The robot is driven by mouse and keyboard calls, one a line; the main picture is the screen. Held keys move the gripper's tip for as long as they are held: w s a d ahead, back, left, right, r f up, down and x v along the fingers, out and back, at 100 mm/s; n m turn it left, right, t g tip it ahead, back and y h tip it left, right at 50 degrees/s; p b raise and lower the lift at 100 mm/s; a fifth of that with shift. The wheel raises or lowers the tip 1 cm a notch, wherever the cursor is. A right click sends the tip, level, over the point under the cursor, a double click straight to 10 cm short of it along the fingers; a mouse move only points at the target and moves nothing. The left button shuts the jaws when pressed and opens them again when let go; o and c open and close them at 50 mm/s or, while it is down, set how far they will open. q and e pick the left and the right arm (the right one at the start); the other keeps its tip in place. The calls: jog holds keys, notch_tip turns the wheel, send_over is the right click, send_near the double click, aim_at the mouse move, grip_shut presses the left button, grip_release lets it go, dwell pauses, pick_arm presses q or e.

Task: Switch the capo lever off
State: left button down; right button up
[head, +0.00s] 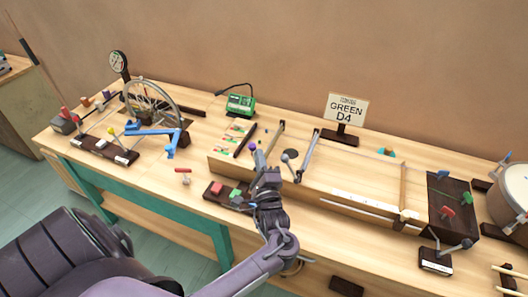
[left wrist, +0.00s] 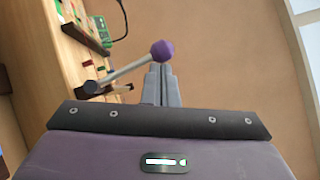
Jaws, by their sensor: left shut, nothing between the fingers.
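A lever with a purple ball knob (head: 253,145) stands at the left end of the long wooden string box (head: 350,200); I take it for the capo lever, though no label on it is readable. In the left wrist view its purple knob (left wrist: 162,51) sits on a slanted grey rod that rises from a dark pivot ball. My left gripper (head: 259,156) is shut and empty, with its fingertips close by the knob. The fingers also show in the left wrist view (left wrist: 162,74). I cannot tell whether they touch the knob. My right gripper is not in view.
A dark block with red and green pieces (head: 228,196) lies under my left wrist. A GREEN D4 sign (head: 345,108) stands behind the box. A spoked wheel (head: 150,105) with a blue frame stands left, a drum (head: 510,195) right.

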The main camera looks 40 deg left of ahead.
pick_arm(q)
jog(key=shift+s+a+r+n+g+h+p, duration=0.15)
jog(key=shift+a+n+g+p, duration=0.25)
jog(key=shift+a+n+p, duration=0.45)
jog(key=shift+s+a+n+g+h+p, duration=0.15)
jog(key=shift+a+n+g+p, duration=0.35)
jog(key=shift+p, duration=0.6)
